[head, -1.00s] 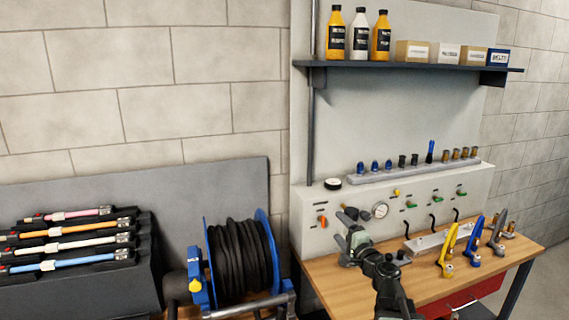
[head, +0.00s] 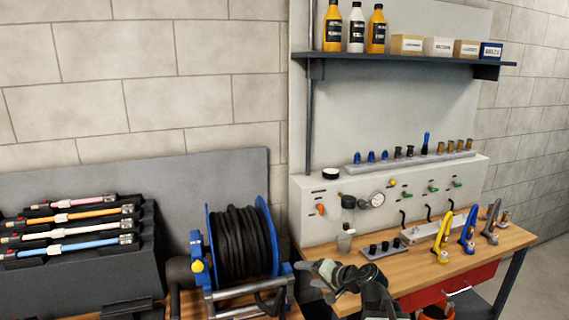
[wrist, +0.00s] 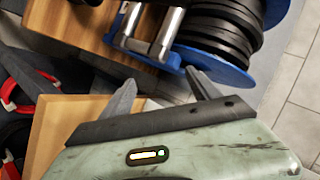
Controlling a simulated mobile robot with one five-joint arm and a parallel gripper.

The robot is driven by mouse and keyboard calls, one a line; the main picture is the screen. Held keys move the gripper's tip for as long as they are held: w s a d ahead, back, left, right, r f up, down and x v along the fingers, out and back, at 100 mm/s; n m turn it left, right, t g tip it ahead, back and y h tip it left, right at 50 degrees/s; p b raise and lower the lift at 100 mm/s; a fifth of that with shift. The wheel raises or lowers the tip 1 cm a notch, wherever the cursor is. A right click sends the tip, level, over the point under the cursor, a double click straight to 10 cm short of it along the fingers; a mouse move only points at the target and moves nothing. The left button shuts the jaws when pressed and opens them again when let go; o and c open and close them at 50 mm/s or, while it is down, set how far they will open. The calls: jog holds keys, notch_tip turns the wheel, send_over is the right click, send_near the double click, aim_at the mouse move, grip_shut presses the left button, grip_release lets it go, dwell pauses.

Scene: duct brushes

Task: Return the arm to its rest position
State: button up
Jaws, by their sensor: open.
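My gripper (wrist: 160,93) shows in the wrist view with its two grey fingers spread apart and nothing between them. It is over the gap between a wooden bench top and the hose reel's blue flange. In the head view my arm is folded low at the bottom centre, in front of the wooden workbench (head: 415,272).
A blue hose reel (head: 240,245) with black hose stands left of the arm. A dark rack (head: 85,270) holds several coloured brushes at the far left. Yellow, blue and grey handled tools (head: 467,238) stand on the bench at right. A shelf (head: 400,63) holds bottles and boxes above.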

jog(key=s+f+n+g+h+b, duration=0.25)
jog(key=s+f+g, duration=0.35)
jog(key=f, duration=0.4)
jog(key=s+d+f+n+g+h, duration=0.2)
jog(key=s+d+f+h, duration=0.3)
jog(key=s+d, duration=0.4)
jog(key=shift+s+f+g+b, duration=0.35)
jog(key=shift+s+g, duration=0.15)
jog(key=shift+s, duration=0.2)
jog(key=shift+h, duration=0.25)
